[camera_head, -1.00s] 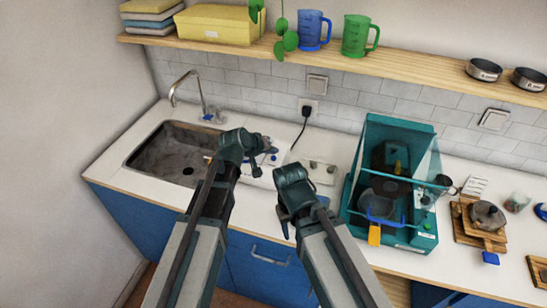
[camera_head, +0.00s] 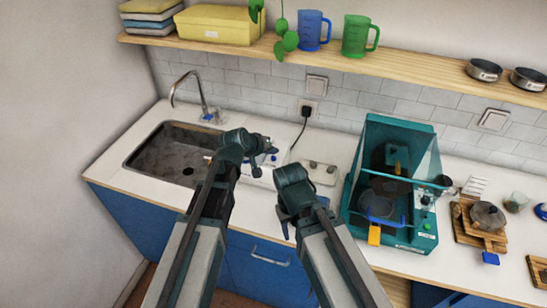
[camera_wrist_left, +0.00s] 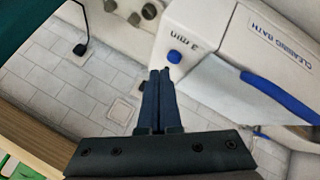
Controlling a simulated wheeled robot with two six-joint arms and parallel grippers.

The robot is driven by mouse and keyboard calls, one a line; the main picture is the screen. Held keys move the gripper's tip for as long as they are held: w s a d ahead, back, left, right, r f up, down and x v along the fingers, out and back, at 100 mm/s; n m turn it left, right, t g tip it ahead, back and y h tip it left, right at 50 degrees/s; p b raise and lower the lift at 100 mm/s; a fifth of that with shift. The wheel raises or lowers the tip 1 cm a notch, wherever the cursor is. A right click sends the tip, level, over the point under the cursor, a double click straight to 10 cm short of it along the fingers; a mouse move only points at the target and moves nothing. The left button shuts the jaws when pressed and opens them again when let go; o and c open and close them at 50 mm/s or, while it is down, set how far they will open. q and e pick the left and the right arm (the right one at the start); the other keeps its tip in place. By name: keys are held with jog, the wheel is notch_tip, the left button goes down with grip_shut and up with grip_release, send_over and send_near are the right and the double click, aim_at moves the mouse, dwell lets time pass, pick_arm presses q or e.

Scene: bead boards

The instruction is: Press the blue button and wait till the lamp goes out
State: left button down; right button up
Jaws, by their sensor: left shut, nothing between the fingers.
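The blue button (camera_wrist_left: 174,57) sits on the white cleaning bath (camera_wrist_left: 205,45), beside the print "3 min", in the left wrist view. My left gripper (camera_wrist_left: 161,72) is shut and empty, its fingertips just beside the button in the picture; whether they touch it I cannot tell. In the head view my left gripper (camera_head: 268,148) is over the white bath (camera_head: 262,175), largely hiding it and its button. I cannot make out a lit lamp. My right gripper (camera_head: 287,225) hangs in front of the counter edge; its fingers are too unclear to judge.
A sink (camera_head: 170,150) lies left of the bath. A teal machine (camera_head: 400,233) stands to the right, with a wooden board (camera_head: 465,228) and small pots beyond it. A shelf (camera_head: 350,67) with jugs runs along the wall above.

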aim_at(272, 162)
dwell(0.4)
pick_arm(q)
jog(key=shift+f+b, duration=0.45)
jog(key=shift+f+b, duration=0.35)
jog(key=shift+b, duration=0.05)
dwell(0.5)
jog(key=shift+r, duration=0.15)
jog(key=shift+r+p, duration=0.7)
jog(key=shift+p, duration=0.2)
notch_tip(272, 162, up, 5)
jog(key=p, duration=0.5)
